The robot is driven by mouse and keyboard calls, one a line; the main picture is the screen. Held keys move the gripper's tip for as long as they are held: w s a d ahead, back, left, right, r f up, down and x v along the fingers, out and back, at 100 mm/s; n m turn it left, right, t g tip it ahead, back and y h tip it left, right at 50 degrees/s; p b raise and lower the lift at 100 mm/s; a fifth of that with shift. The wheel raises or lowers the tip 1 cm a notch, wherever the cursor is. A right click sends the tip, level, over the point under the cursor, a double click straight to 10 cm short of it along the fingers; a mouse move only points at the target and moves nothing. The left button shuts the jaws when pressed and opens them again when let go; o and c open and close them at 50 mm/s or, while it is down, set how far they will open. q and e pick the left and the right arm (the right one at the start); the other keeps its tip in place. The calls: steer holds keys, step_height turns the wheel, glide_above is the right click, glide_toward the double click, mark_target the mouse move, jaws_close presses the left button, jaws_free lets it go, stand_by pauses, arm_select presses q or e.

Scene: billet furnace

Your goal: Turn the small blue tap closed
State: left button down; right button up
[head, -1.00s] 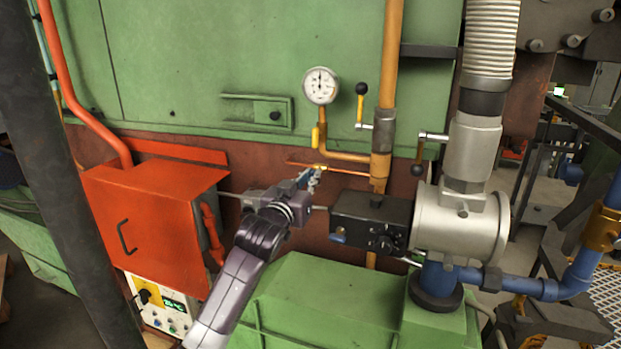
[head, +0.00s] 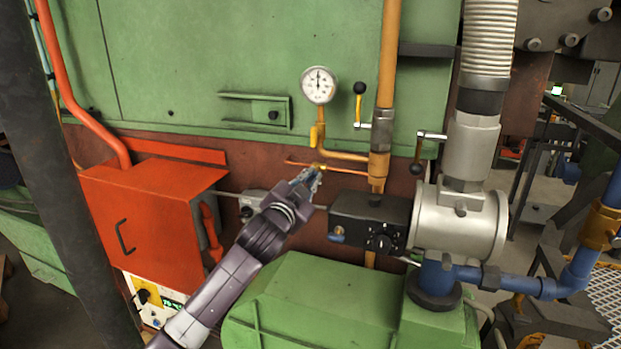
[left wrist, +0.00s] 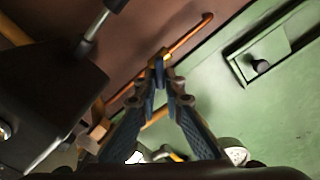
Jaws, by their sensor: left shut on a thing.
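My left gripper (head: 317,175) reaches up from the lower left to the thin copper pipe (head: 297,162) in front of the rust-brown wall. Its fingertips are shut at the small brass tap body (head: 320,167) on that pipe. In the left wrist view the narrow fingers (left wrist: 160,76) meet just below the brass tap body (left wrist: 161,54). The tap's blue handle is between the fingertips and mostly hidden, so its angle is hard to tell. My right gripper is not in view.
A pressure gauge (head: 319,85) and a yellow-handled valve (head: 316,135) sit above. Black-knobbed levers (head: 359,89) are to the right. A black control box (head: 369,222) is close right of my gripper, above a green housing (head: 330,300). An orange cabinet (head: 150,225) stands left.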

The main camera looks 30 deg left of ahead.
arm_select(q)
steer(key=m, duration=0.7)
steer(key=f+m, duration=0.1)
steer(key=m, duration=0.2)
steer(key=shift+d, duration=0.25)
steer(key=shift+m, duration=0.3)
steer(key=shift+f, duration=0.1)
steer(key=c, duration=2.1)
jaws_free()
steer(key=shift+o, duration=0.3)
steer(key=shift+s, duration=0.1)
steer(key=v, duration=1.2)
